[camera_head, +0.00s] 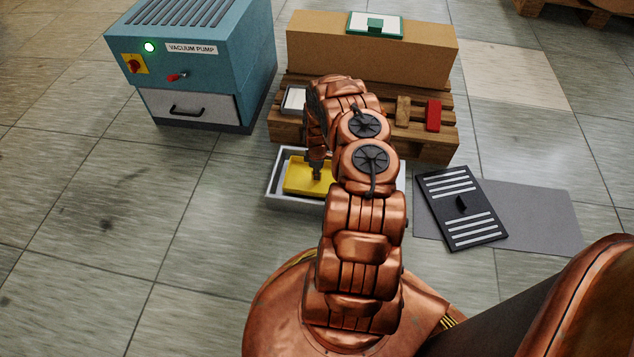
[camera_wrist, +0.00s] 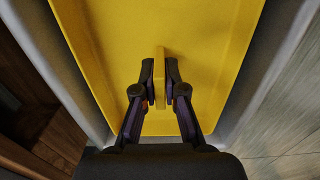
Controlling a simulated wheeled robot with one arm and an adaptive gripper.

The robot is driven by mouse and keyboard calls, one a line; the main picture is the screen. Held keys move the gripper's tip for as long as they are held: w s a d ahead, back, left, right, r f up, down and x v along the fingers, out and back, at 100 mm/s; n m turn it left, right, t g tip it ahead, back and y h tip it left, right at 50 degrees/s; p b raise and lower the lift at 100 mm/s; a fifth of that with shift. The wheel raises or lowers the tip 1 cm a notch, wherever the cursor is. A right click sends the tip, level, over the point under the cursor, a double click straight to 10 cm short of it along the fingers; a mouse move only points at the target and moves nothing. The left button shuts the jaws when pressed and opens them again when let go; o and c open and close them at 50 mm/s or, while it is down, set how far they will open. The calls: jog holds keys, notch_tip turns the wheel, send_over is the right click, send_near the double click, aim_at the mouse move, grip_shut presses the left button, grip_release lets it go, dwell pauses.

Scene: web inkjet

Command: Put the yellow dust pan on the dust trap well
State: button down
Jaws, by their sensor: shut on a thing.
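The yellow dust pan (camera_head: 301,177) is a shallow tray with an upright tab, seen close up in the wrist view (camera_wrist: 205,40). It lies within the grey-white rim of the dust trap well (camera_head: 273,178), whose walls also show on both sides in the wrist view (camera_wrist: 258,98). My gripper (camera_head: 317,174) reaches down from above and is shut on the pan's central tab. In the wrist view its two fingers (camera_wrist: 160,95) press on the tab from both sides. My arm hides the right part of the well. I cannot tell whether the pan rests on the well's floor.
A teal vacuum pump (camera_head: 200,65) stands at the back left. A pallet (camera_head: 425,148) behind the well bears a cardboard box (camera_head: 300,45), a red block (camera_head: 433,115) and a white tray (camera_head: 293,100). A black slotted cover (camera_head: 460,205) lies partly on a grey mat (camera_head: 545,215) at right. The left floor is clear.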

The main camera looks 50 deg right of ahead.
jog(key=shift+f+b, duration=0.65)
jog(key=shift+f, duration=1.3)
jog(key=shift+f, duration=0.15)
jog(key=c, duration=1.2)
grip_release()
jog(key=shift+c, duration=0.2)
